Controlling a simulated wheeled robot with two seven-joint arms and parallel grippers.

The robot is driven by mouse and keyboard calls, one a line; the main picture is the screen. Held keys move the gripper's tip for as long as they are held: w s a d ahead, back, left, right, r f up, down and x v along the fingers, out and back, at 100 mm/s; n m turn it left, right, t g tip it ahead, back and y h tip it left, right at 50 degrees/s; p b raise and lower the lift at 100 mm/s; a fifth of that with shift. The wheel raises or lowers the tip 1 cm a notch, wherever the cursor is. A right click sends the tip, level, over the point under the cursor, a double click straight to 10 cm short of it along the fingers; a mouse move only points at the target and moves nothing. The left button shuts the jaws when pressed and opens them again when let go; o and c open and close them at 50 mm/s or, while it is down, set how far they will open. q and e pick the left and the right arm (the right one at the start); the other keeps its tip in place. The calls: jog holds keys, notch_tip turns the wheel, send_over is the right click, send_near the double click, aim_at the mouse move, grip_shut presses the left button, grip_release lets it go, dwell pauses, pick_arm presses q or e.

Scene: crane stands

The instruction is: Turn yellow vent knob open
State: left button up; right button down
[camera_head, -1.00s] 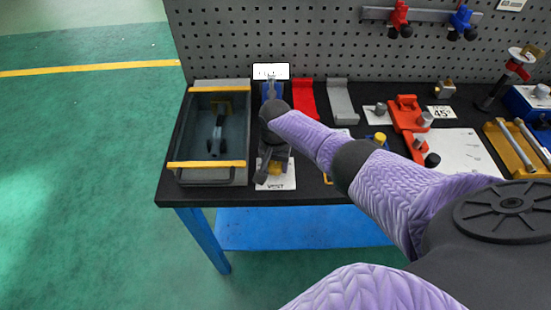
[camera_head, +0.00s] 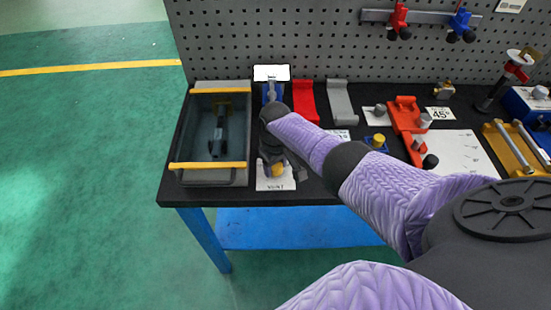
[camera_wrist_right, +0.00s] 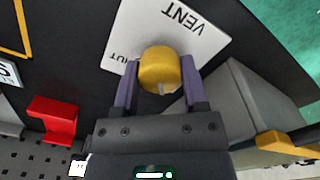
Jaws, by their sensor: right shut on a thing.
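The yellow vent knob (camera_wrist_right: 160,68) sits on a white plate (camera_wrist_right: 205,35) lettered "VENT" in the right wrist view. My right gripper (camera_wrist_right: 160,85) has one finger on each side of the knob and is shut on it. In the head view the knob (camera_head: 277,170) shows just below my right gripper (camera_head: 272,165), over the white plate (camera_head: 275,184) near the table's front edge. The wrist hides part of the plate there. Some of the plate's lettering is covered by the fingers. My left gripper is not in view.
A grey tray with yellow bars (camera_head: 207,175) stands close left of the knob. Behind are a red holder (camera_head: 304,100) and a grey holder (camera_head: 341,103). To the right lie a small yellow-topped part (camera_head: 378,140) and orange blocks (camera_head: 406,114). A pegboard (camera_head: 270,40) closes the back.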

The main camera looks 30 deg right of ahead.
jog(key=shift+n, duration=0.6)
jog(key=shift+c, duration=0.7)
grip_release()
jog(key=shift+r, duration=0.1)
